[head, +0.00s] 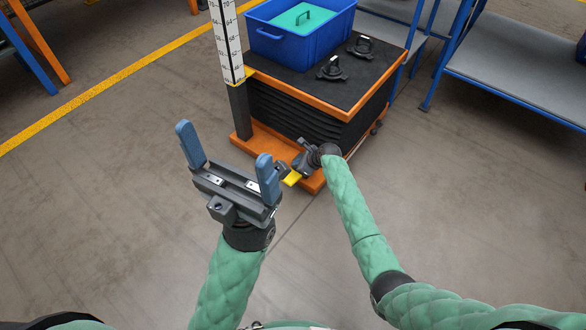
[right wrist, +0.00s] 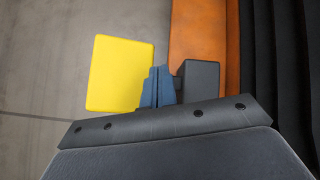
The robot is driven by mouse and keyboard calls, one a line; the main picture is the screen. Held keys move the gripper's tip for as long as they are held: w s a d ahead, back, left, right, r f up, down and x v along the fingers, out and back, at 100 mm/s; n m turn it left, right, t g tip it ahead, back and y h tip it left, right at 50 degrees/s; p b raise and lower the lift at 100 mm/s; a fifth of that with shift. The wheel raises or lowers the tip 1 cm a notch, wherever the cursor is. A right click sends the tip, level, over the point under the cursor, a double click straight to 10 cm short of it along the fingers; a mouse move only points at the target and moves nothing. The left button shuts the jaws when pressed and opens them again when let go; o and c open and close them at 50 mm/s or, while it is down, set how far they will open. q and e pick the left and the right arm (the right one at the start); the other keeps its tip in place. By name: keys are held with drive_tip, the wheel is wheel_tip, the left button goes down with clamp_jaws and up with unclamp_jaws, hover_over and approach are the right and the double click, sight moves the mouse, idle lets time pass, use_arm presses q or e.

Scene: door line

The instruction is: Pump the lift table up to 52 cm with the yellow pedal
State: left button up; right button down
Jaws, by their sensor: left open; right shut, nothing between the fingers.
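The lift table (head: 330,92) has a black top with orange edges, black bellows and an orange base. A white scale (head: 228,40) stands on a post at its left corner. A yellow pointer (head: 248,73) sits near the scale's lower part; I cannot read its value surely. The yellow pedal (head: 292,179) is low at the base's front and shows large in the right wrist view (right wrist: 120,74). My right gripper (head: 302,166) is shut and empty at the pedal. Its blue fingers (right wrist: 157,86) appear beside the pedal's right edge; contact is unclear. My left gripper (head: 223,143) is open and empty, left of the pedal.
A blue crate (head: 301,38) with a green item inside and two black handled parts (head: 332,68) (head: 362,45) rest on the table top. A blue-framed grey rack (head: 520,68) stands at right. Floor at left and front is clear, with a yellow line (head: 100,85).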

sight(295, 171)
drive_tip(key=shift+s+a+f, duration=0.15)
drive_tip(key=shift+s+f, duration=0.05)
drive_tip(key=shift+f, duration=0.4)
drive_tip(key=shift+s+a+f, duration=0.1)
drive_tip(key=shift+s+f, duration=0.15)
drive_tip(key=shift+f, duration=0.3)
drive_tip(key=shift+s+a+f, duration=0.15)
drive_tip(key=shift+s+f, duration=0.05)
drive_tip(key=shift+f, duration=0.4)
idle(2.2)
drive_tip(key=shift+r, duration=0.1)
drive_tip(key=shift+w+d+r+p, duration=0.15)
drive_tip(key=shift+w+r+p, duration=0.1)
drive_tip(key=shift+r+p, duration=0.5)
drive_tip(key=shift+w+d+r+p, duration=0.1)
drive_tip(key=shift+w+r+p, duration=0.1)
drive_tip(key=shift+r+p, duration=0.55)
drive_tip(key=shift+w+d+r+p, duration=0.2)
drive_tip(key=shift+r+p, duration=0.25)
drive_tip(key=shift+p, duration=0.55)
drive_tip(key=r+p, duration=0.1)
drive_tip(key=w+r+p, duration=0.1)
drive_tip(key=r+p, duration=0.1)
drive_tip(key=d+r+p, duration=0.1)
drive_tip(key=shift+w+r+p, duration=0.3)
drive_tip(key=shift+r+p, duration=0.1)
